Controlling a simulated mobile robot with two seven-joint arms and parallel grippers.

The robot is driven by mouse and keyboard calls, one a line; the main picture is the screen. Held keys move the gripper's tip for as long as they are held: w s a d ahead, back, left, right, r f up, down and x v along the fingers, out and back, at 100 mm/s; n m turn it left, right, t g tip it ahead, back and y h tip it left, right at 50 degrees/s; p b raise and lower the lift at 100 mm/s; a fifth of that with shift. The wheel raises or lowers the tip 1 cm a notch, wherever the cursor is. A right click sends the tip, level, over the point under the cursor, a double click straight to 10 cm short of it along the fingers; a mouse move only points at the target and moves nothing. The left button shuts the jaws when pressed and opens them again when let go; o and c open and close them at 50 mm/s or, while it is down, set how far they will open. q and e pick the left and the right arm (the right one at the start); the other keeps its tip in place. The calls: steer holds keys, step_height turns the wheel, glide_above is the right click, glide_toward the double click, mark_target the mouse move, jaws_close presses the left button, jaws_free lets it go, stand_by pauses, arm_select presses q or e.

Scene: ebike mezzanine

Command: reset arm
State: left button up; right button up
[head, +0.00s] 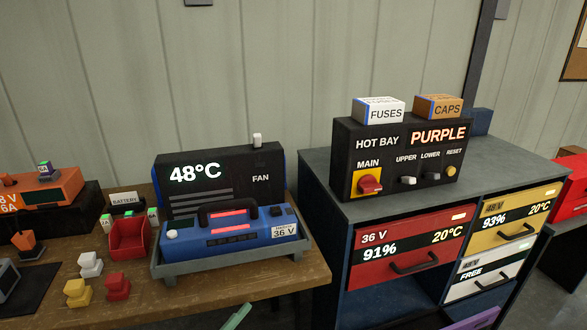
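Neither of my grippers can be made out in the head view. A blue battery pack (228,236) marked 36 V, with a dark handle and red lit strips, sits in a grey tray (172,273) on the wooden bench (285,300). Behind it stands a black panel (180,195) reading 48°C and FAN, with a small white switch on top. To the right, a black HOT BAY panel (349,160) reads PURPLE. It has a red MAIN knob (370,184) on a yellow plate, UPPER and LOWER switches and a RESET button.
The dark cabinet (325,200) holds red (440,240), yellow (520,213) and white (483,274) drawer fronts. FUSES (378,111) and CAPS (437,106) boxes top the panel. A red bin (128,240) and small blocks crowd the bench's left. A pale green piece (237,317) shows at the bottom edge.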

arm_select(q)
steer(key=s+a+f+n+g+y, duration=0.1)
steer(key=s+a+f+n+y, duration=0.35)
steer(key=f, duration=0.25)
steer(key=s+a+f+n+g+y, duration=0.1)
steer(key=s+a+f+n+y, duration=0.35)
steer(key=f+n, duration=0.2)
steer(key=s+a+f+n+g+y, duration=0.1)
steer(key=s+a+f+n+g, duration=0.1)
steer(key=s+f, duration=0.3)
steer(key=s+a+f+n+g+y+p, duration=0.1)
steer(key=s+f, duration=0.4)
steer(key=s, duration=0.6)
steer(key=a+n+g+y, duration=0.1)
steer(key=a+g, duration=0.1)
steer(key=shift+a+g, duration=0.35)
steer(key=shift+g, duration=0.05)
arm_select(e)
steer(key=shift+w+d+r+t, duration=0.1)
steer(key=shift+w+r+t, duration=0.05)
steer(key=shift+w+r, duration=0.4)
steer(key=shift+w+d+r+t, duration=0.15)
steer(key=shift+w+r, duration=0.15)
steer(key=shift+r, duration=0.3)
arm_select(q)
steer(key=shift+w+d+r, duration=0.1)
arm_select(e)
steer(key=shift+s, duration=0.15)
